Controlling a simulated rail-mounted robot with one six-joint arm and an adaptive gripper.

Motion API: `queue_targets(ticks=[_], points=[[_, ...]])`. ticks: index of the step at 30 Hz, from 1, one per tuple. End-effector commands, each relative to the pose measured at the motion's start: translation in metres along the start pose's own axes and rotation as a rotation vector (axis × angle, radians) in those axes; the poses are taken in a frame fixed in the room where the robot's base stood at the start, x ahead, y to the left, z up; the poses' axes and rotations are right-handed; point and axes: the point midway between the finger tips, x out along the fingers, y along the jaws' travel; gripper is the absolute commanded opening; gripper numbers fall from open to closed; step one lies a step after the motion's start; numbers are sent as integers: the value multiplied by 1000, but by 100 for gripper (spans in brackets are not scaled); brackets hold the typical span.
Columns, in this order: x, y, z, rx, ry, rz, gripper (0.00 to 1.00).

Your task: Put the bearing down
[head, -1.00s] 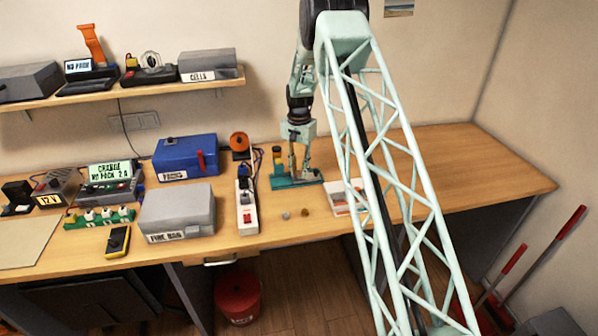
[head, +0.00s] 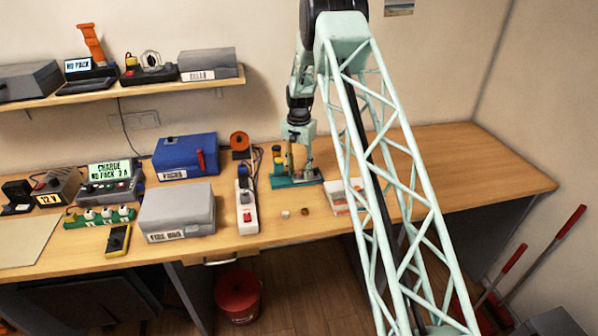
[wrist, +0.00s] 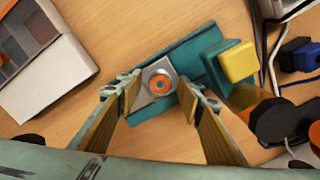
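A round grey ring with an orange centre, which looks like the bearing (wrist: 159,84), sits on a grey square plate of the teal fixture (wrist: 200,56) in the wrist view. My gripper (wrist: 158,94) is open, with one finger on each side of the ring and a visible gap to it on both sides. In the head view, my gripper (head: 299,172) points down over the teal fixture (head: 297,181) on the bench. The ring is too small to make out there.
A pale small disc (head: 285,213) and a brown one (head: 305,211) lie in front of the fixture. A power strip (head: 247,208) stands to its left and a white tray (head: 345,197) to its right. A yellow-topped block (wrist: 238,62) rises close beside the right finger.

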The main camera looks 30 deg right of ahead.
Motion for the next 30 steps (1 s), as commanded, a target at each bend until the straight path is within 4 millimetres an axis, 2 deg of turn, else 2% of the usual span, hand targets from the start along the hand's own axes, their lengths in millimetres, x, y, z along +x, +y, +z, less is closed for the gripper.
queue_targets(ticks=[7,11,30], points=[[-5,0,0,0,0,0,34],[-14,0,-1,0,2,-1,34],[-100,0,0,0,1,-1,34]])
